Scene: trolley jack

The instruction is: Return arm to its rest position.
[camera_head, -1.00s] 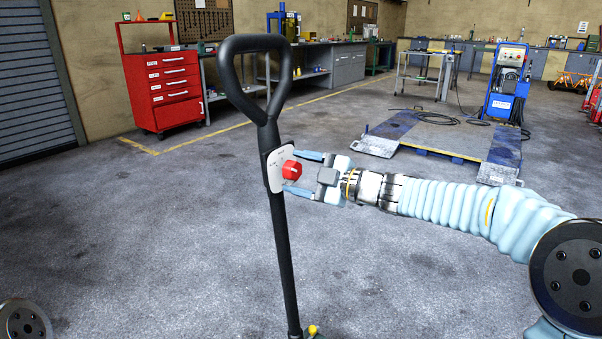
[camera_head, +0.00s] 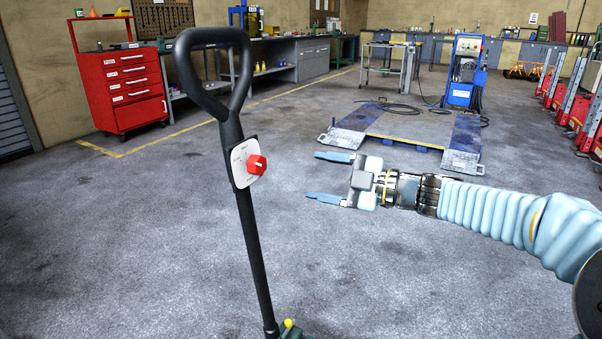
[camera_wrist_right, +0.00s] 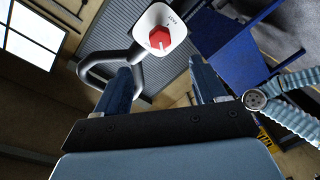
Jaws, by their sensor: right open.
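The trolley jack's black handle (camera_head: 254,250) stands slightly tilted, left of the middle of the head view, with a loop grip on top. A white plate (camera_head: 240,163) on it carries a red knob (camera_head: 256,165). My right gripper (camera_head: 312,176) is open and empty, to the right of the knob and apart from it, its fingers pointing left. The right wrist view shows the red knob (camera_wrist_right: 159,38) and white plate beyond the two open fingers (camera_wrist_right: 165,88). The jack's lower body is mostly cut off at the bottom edge. My left gripper is not in view.
A red tool cabinet (camera_head: 133,88) and workbenches (camera_head: 312,58) line the back wall. A low platform lift (camera_head: 408,128) with a blue control post (camera_head: 465,72) stands behind my right arm. Red equipment (camera_head: 586,95) stands at the far right. The floor around the handle is clear.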

